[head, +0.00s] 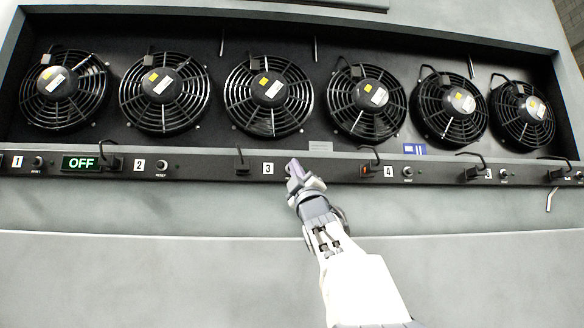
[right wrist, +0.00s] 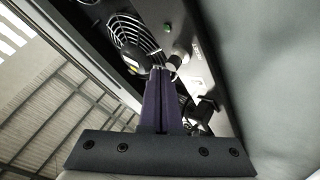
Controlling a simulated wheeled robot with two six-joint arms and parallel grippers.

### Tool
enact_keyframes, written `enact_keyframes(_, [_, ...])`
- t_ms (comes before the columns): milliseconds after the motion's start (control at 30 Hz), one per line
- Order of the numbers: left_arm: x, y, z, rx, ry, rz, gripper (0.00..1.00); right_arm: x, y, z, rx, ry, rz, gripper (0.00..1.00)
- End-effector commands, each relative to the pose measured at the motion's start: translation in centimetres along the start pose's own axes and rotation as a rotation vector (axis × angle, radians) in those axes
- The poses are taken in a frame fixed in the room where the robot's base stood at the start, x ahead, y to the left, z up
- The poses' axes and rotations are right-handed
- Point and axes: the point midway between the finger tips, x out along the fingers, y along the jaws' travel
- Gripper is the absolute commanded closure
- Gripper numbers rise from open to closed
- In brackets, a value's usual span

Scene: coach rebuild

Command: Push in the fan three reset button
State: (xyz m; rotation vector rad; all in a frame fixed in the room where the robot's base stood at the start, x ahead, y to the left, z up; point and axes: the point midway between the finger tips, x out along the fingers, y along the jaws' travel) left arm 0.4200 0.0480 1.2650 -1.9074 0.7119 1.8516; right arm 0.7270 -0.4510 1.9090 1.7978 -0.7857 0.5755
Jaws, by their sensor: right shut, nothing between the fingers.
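The label 3 (head: 268,168) sits on the dark control strip below the third fan (head: 269,92). My right gripper (head: 293,168) is shut and empty, with its tip at the strip just right of that label. It covers the spot where the fan three reset button would show in the head view. My left gripper is not in view.
Label 4 (head: 388,171) and its reset button (head: 408,172) lie to the right. The reset button of fan two (head: 161,165) and a green OFF display (head: 81,163) lie to the left. Hooked cables rise from the strip on both sides of my gripper. The grey panel (head: 150,212) below is clear.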

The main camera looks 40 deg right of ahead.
Motion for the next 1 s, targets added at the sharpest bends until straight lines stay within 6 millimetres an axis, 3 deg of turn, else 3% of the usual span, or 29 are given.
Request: enact_keyframes(1000, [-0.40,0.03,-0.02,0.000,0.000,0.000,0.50,0.59,-0.37,0.40,0.000,0.000,0.000,1.00])
